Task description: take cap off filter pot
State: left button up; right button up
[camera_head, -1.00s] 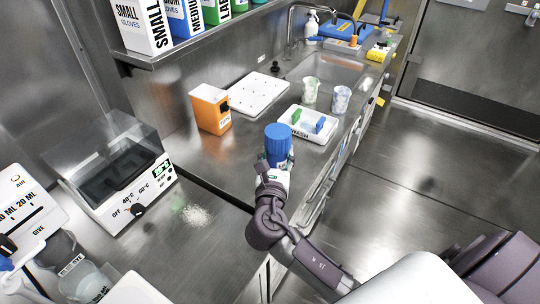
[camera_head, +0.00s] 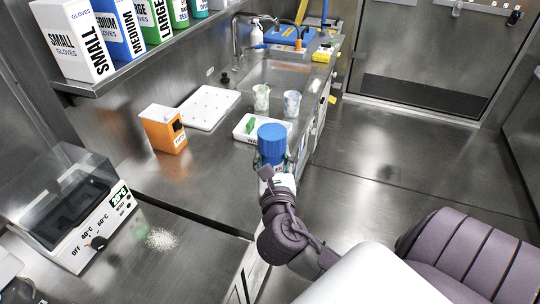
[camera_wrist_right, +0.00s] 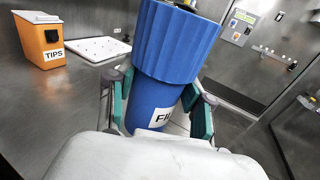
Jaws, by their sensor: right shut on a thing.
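The filter pot (camera_wrist_right: 150,105) is blue, with a white label partly showing "FI". Its wide ribbed blue cap (camera_head: 272,132) sits on top; the cap also shows large in the right wrist view (camera_wrist_right: 175,40). My right gripper (camera_head: 272,166) is shut on the pot's body below the cap. In the right wrist view its green-padded fingers (camera_wrist_right: 158,108) stand on both sides of the body. The pot is close to upright, slightly tilted in the wrist view. Its bottom is hidden by my gripper. My left gripper is not in view.
Behind the pot a white wash tray (camera_head: 240,132) stands on the steel counter, with two cups (camera_head: 261,98) (camera_head: 292,104) beyond it. An orange tips box (camera_head: 162,130) and a white perforated board (camera_head: 208,107) are to the left. Open floor lies right of the counter.

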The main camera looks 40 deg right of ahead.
jog(key=o, duration=0.5)
grip_shut()
jog(key=s+a+f+n+t+y, duration=0.1)
jog(key=s+a+f+n+y, duration=0.1)
jog(key=a+y, duration=0.3)
jog(key=s+a+f+n+t+y, duration=0.2)
jog(key=s+a+n+y, duration=0.2)
jog(key=a, duration=0.4)
jog(key=shift+s+a+f+n+y, duration=0.4)
jog(key=shift+n+y, duration=0.1)
jog(key=shift+y, duration=0.2)
